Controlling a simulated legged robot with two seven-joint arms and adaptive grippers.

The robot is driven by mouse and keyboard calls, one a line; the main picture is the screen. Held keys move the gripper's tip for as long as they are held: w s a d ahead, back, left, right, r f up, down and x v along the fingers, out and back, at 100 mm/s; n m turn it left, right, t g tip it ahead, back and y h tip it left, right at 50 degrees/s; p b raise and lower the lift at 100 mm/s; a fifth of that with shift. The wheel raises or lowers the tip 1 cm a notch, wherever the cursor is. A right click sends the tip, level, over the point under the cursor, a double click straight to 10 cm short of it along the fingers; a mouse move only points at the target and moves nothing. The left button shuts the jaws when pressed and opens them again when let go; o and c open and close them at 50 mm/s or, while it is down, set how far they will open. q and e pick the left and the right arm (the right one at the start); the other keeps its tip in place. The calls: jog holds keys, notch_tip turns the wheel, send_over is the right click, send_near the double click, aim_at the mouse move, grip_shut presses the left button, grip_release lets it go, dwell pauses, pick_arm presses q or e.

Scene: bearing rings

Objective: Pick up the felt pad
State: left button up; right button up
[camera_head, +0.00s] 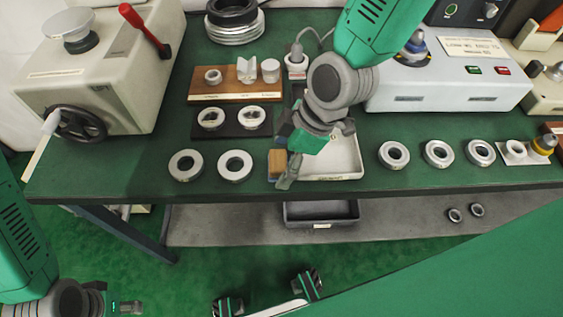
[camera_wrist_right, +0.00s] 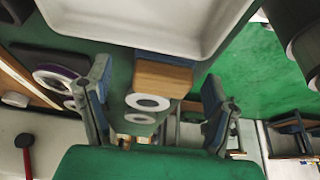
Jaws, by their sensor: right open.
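A small tan block with a dark blue-grey layer (camera_head: 277,162), possibly the felt pad, lies near the table's front edge, left of the white tray. In the right wrist view this block (camera_wrist_right: 163,80) shows between the fingers, beyond their tips; I see no contact. My right gripper (camera_head: 300,160) points down beside the block and partly covers the tray. Its two fingers stand apart and empty in the wrist view (camera_wrist_right: 158,100). My left gripper (camera_head: 125,306) is low at the left, off the table, cut by the frame edge; its jaw opening cannot be made out.
The white tray (camera_head: 345,160) is right of the block. Metal rings (camera_head: 235,165) lie to its left, and several more (camera_head: 438,153) to the right. A wooden stand (camera_head: 205,88) and dark plate (camera_head: 232,125) are behind. A press (camera_head: 100,75) stands left, a control box (camera_head: 450,85) right.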

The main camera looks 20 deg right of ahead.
aim_at(277, 160)
jog(key=shift+a+f, duration=0.45)
jog(key=shift+a, duration=0.5)
jog(key=shift+d, duration=0.35)
jog(key=c, duration=1.2)
jog(key=shift+d, duration=0.3)
jog(key=shift+c, duration=0.2)
jog(key=r, duration=0.3)
jog(key=r+p, duration=0.1)
jog(key=r, duration=0.5)
jog(key=shift+a+p, duration=0.3)
jog(key=shift+p, duration=0.1)
jog(key=shift+d+r, duration=0.15)
jog(key=shift+r, duration=0.4)
pick_arm(q)
jog(key=shift+a+r, duration=0.3)
jog(key=shift+r, duration=0.45)
